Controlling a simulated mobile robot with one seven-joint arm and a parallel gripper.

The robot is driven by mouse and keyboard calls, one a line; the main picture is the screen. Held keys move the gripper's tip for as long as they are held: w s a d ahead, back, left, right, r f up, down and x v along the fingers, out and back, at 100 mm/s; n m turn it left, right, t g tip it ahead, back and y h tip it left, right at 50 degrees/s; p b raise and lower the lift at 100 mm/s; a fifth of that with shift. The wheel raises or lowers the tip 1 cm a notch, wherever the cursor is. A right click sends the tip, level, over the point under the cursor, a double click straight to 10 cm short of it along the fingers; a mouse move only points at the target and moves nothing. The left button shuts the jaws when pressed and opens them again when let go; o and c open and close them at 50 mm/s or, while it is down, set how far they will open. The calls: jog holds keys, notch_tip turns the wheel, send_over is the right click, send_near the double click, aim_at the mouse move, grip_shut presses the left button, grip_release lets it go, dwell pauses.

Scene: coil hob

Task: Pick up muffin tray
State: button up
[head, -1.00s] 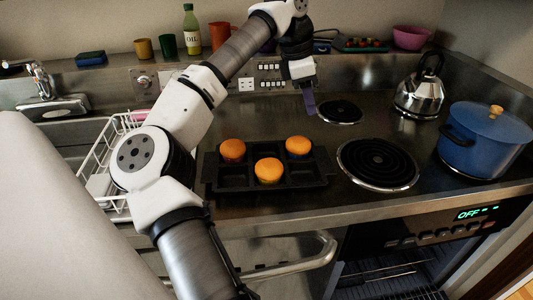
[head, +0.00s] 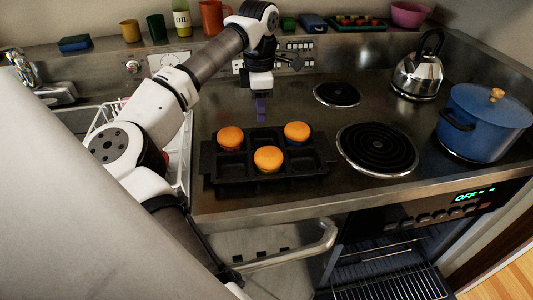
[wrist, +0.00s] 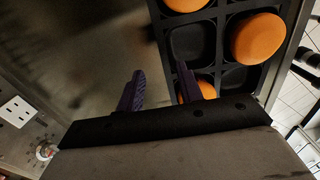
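The black muffin tray (head: 241,186) lies on the steel counter left of the coil burners. It holds three orange muffins (head: 268,158), and its other cups are empty. My gripper (head: 261,109) is above and behind the tray's far edge, pointing down, with purple fingers. In the wrist view the gripper (wrist: 160,88) has its two fingers spread apart with nothing between them. The tray (wrist: 222,12) is at the upper right there, and the right finger overlaps its edge in the picture. I cannot tell the height gap.
Coil burners (head: 377,149) and (head: 337,94) lie right of the tray. A blue pot (head: 484,128) and a kettle (head: 417,75) stand further right. Cups and a bottle (head: 182,19) line the back ledge. A white dish rack (head: 183,150) is at the left.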

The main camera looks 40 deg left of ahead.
aim_at(263, 129)
jog(key=shift+s+d+f+p, duration=0.15)
jog(key=shift+f+p, duration=0.15)
jog(key=shift+f, duration=0.55)
jog(key=shift+w+d+f+p, duration=0.15)
jog(key=shift+f+p, duration=0.1)
jog(key=shift+f, duration=0.65)
jog(key=shift+s+d+f+p, duration=0.15)
jog(key=shift+f+p, duration=0.15)
jog(key=shift+f, duration=0.55)
grip_shut()
